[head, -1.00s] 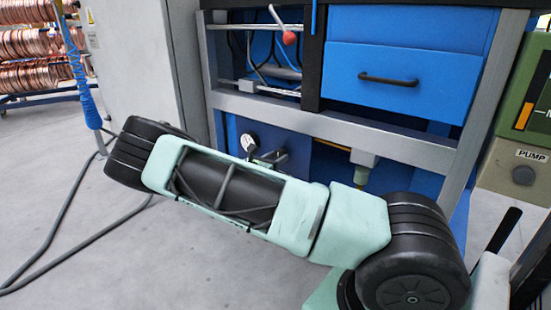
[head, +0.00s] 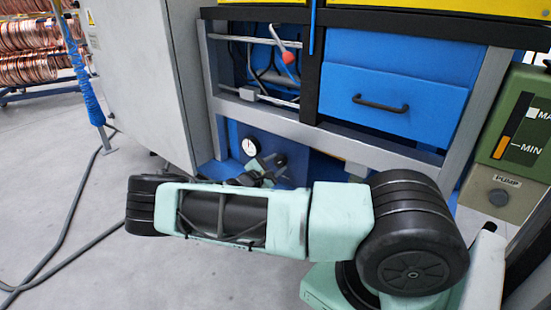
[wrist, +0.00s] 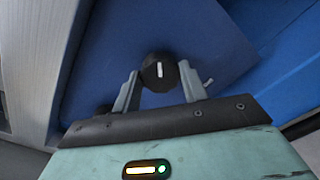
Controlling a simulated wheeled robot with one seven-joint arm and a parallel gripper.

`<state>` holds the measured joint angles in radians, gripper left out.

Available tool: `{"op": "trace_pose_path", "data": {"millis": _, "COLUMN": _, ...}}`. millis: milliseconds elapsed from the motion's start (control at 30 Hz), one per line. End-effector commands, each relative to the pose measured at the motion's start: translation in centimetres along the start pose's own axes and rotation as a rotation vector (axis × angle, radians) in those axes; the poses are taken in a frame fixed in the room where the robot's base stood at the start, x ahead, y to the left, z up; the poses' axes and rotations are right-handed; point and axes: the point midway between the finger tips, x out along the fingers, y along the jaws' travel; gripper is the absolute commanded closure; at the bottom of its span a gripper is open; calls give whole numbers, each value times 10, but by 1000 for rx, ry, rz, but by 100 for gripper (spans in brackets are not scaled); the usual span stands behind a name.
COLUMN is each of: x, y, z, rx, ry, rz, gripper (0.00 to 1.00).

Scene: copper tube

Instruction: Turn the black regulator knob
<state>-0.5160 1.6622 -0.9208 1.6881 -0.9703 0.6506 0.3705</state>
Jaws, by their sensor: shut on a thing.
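The black regulator knob (wrist: 158,72) has a white mark on its face, which stands nearly upright in the wrist view. My gripper (wrist: 158,76) has one grey finger on each side of the knob and is shut on it. In the head view my gripper (head: 267,170) is small and partly hidden behind my arm, in front of the blue panel low under the bench. The knob cannot be clearly told apart there. A round white gauge (head: 251,146) sits just left of my gripper.
Above are a grey frame rail (head: 350,146) and a blue drawer (head: 398,84) with a black handle. A grey cabinet (head: 140,70) stands left, and a green pump unit (head: 510,150) right. A hose (head: 70,225) lies on the open floor at left.

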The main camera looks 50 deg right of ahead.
Motion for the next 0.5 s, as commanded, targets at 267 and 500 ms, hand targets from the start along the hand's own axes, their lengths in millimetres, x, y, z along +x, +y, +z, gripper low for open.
{"op": "trace_pose_path", "data": {"millis": 267, "x": 0, "y": 0, "z": 1, "rx": 193, "ry": 5, "rz": 1, "gripper": 80}}
{"op": "trace_pose_path", "data": {"millis": 500, "x": -1, "y": -1, "z": 0, "rx": 291, "ry": 7, "rz": 1, "gripper": 80}}
